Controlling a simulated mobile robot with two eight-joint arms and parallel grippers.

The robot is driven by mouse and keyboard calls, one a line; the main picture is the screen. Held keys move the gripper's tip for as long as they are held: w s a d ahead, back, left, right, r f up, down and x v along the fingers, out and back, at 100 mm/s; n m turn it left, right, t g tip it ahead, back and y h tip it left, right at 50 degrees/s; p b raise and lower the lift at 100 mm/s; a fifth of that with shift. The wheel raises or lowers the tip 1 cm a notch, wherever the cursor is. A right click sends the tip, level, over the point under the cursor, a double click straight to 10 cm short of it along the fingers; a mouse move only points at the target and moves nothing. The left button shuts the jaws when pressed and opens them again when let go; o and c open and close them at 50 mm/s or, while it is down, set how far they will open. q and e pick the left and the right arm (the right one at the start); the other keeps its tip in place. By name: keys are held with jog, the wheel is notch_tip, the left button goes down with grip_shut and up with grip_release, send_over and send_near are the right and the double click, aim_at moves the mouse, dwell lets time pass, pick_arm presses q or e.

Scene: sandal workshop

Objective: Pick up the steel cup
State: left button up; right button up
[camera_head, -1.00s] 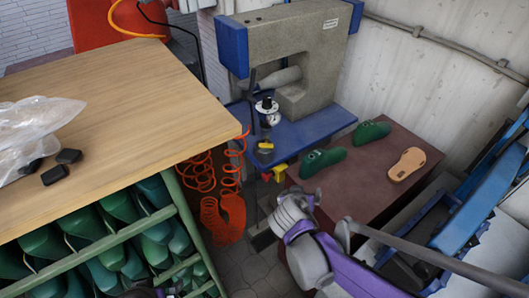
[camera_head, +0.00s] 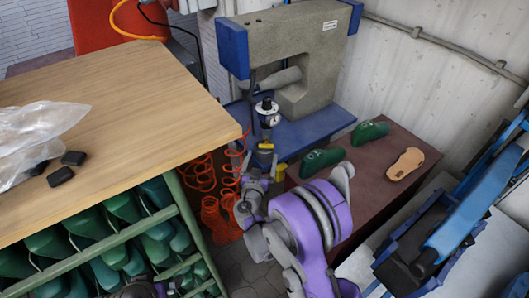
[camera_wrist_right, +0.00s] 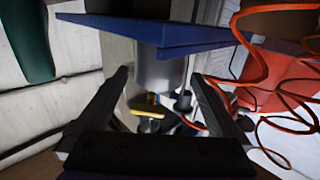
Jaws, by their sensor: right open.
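My right gripper (camera_wrist_right: 160,75) is open, its two dark fingers spread apart in the right wrist view. A grey, smooth cylindrical shape (camera_wrist_right: 161,68) shows between and beyond the fingers, against the blue plate; I cannot tell for sure whether it is the steel cup. Nothing is seen held. In the head view the right arm reaches in beside the machine's front, with the wrist (camera_head: 251,190) below the blue plate's front edge; its fingers cannot be made out there. No steel cup is clearly visible in the head view.
A beige press machine (camera_head: 300,45) stands on a blue plate (camera_head: 312,132). Orange coiled hoses (camera_head: 205,180) hang close to the wrist. A wooden table (camera_head: 120,105) is on the left. Green lasts (camera_head: 370,132) and a tan sole (camera_head: 405,163) lie on a brown surface at right.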

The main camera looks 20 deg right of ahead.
aim_at(266, 151)
jog(key=x, duration=0.2)
jog(key=shift+w+d, duration=0.15)
jog(key=shift+w, duration=0.15)
jog(key=shift+w+d+r+p, duration=0.25)
jog(key=shift+w+p, duration=0.05)
jog(key=shift+w, duration=0.25)
jog(key=x, duration=0.3)
jog(key=shift+w+d+r+p, duration=0.15)
jog(key=shift+w+r+p, duration=0.15)
jog(key=shift+r+p, duration=0.1)
jog(key=shift+w+d+f, duration=0.1)
jog(key=shift+w+f, duration=0.15)
jog(key=shift+w, duration=0.05)
jog(key=shift+s+r, duration=0.1)
jog(key=shift+s, duration=0.1)
jog(key=shift+c, duration=0.9)
pick_arm(q)
jog(key=shift+w+r, duration=0.25)
jog(key=shift+r, duration=0.3)
jog(key=shift+w+r, duration=0.25)
jog(key=shift+r, duration=0.3)
pick_arm(e)
jog(key=c, duration=0.9)
